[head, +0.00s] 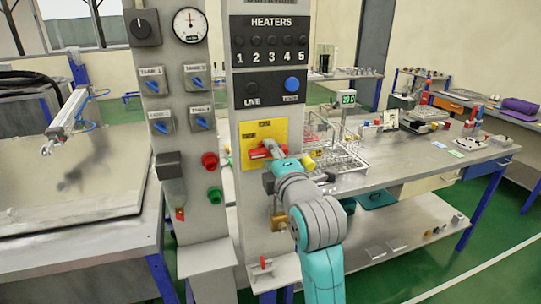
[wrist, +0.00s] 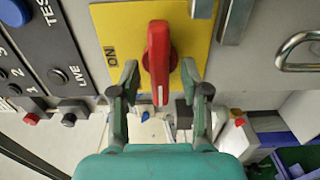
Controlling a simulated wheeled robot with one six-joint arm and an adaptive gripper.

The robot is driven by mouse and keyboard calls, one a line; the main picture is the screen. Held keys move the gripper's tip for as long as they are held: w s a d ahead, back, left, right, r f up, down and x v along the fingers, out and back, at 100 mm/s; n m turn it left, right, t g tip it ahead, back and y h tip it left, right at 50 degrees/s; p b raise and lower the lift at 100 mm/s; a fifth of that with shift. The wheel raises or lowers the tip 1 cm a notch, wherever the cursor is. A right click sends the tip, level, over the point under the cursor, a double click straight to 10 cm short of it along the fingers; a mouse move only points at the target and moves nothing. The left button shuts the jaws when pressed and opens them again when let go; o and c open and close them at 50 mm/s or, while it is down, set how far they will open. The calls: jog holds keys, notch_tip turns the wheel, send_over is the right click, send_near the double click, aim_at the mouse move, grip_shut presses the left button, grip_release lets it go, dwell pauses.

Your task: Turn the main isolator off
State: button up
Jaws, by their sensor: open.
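The main isolator is a red rotary handle (head: 259,153) on a yellow plate (head: 249,131) on the grey panel post. In the wrist view the red handle (wrist: 158,50) stands lengthwise on the yellow plate (wrist: 112,22), with the word ON beside it at left. My gripper (wrist: 158,76) is open, with one finger on each side of the handle's lower end. Gaps show between the fingers and the handle. In the head view my gripper (head: 273,150) is at the handle from the right and hides part of it and of the plate.
Above the isolator are a blue TEST button (head: 291,84), a black LIVE button (head: 251,88) and the HEATERS panel. A brass padlock (head: 279,221) hangs below. A post with blue switches, a gauge (head: 189,24) and red and green fittings stands left. A metal bench (head: 420,165) is right.

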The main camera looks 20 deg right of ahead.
jog(key=s, duration=0.6)
jog(key=shift+s, duration=0.4)
jog(key=s+f+m+g, duration=0.1)
jog(key=s+f+m, duration=0.3)
jog(key=f, duration=0.5)
jog(key=s+f+m, duration=0.2)
jog(key=s+f, duration=0.5)
jog(key=f, duration=0.2)
jog(key=s+f+m+g, duration=0.1)
jog(key=s+f+m, duration=0.3)
jog(key=f, duration=0.5)
jog(key=s+f+m, duration=0.3)
jog(key=s+m, duration=0.1)
jog(key=s, duration=1.1)
jog(key=s+f+m+g, duration=0.1)
jog(key=s+f+m, duration=0.2)
jog(key=s, duration=1.2)
jog(key=shift+m, duration=0.6)
